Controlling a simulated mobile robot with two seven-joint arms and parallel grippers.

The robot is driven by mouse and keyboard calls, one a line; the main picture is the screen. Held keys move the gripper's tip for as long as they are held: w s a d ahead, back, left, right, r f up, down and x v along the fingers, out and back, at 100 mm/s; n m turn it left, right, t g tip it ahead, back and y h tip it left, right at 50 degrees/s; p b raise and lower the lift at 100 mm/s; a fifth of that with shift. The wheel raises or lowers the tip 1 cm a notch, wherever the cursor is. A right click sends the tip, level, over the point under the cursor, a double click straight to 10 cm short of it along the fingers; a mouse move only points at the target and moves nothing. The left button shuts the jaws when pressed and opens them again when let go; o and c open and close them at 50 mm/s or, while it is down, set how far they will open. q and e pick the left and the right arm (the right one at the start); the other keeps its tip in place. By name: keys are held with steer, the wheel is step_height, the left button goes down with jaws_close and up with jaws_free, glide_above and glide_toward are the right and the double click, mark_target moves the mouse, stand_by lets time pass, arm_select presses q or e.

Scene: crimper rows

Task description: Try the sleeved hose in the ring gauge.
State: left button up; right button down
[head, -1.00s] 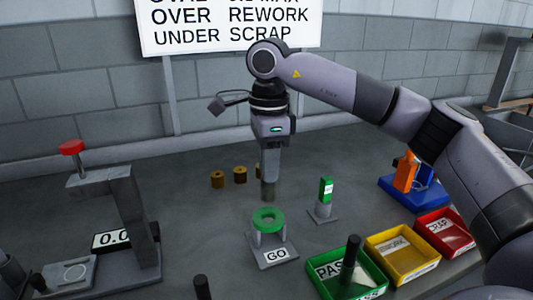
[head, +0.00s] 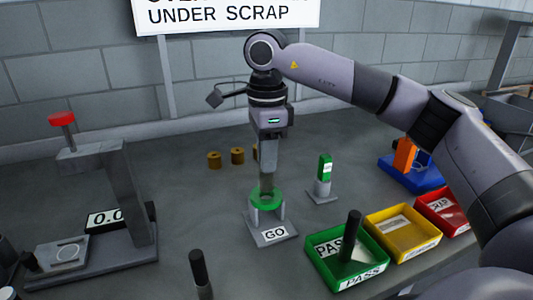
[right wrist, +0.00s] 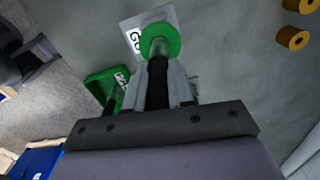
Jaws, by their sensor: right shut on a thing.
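My right gripper (head: 268,138) points down, shut on the black hose (right wrist: 157,85), which shows between its fingers in the right wrist view. The hose's grey metal sleeve (head: 266,183) hangs upright below the fingers. The ring gauge is a green ring (head: 266,206) on a grey stand marked GO (head: 274,235). The sleeve's lower end meets the ring over its opening; I cannot tell whether it is inside. The right wrist view also shows the sleeve over the middle of the green ring (right wrist: 172,47). My left gripper is not in view.
A small green-topped gauge (head: 324,170) stands right of the ring. Green PASS (head: 318,262), yellow (head: 415,250) and red (head: 445,222) trays line the right front. A black hose (head: 353,230) stands in the green tray. Brass sleeves (head: 237,155) stand behind; a red-knobbed device (head: 125,200) stands left.

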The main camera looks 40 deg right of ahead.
steer(key=shift+f, duration=0.4)
steer(key=shift+f, duration=0.15)
stand_by(1.0)
steer(key=shift+f+b, duration=0.35)
steer(key=shift+f, duration=0.15)
stand_by(1.1)
steer(key=shift+r, duration=0.15)
steer(key=shift+r+p, duration=2.25)
steer(key=shift+r, duration=0.4)
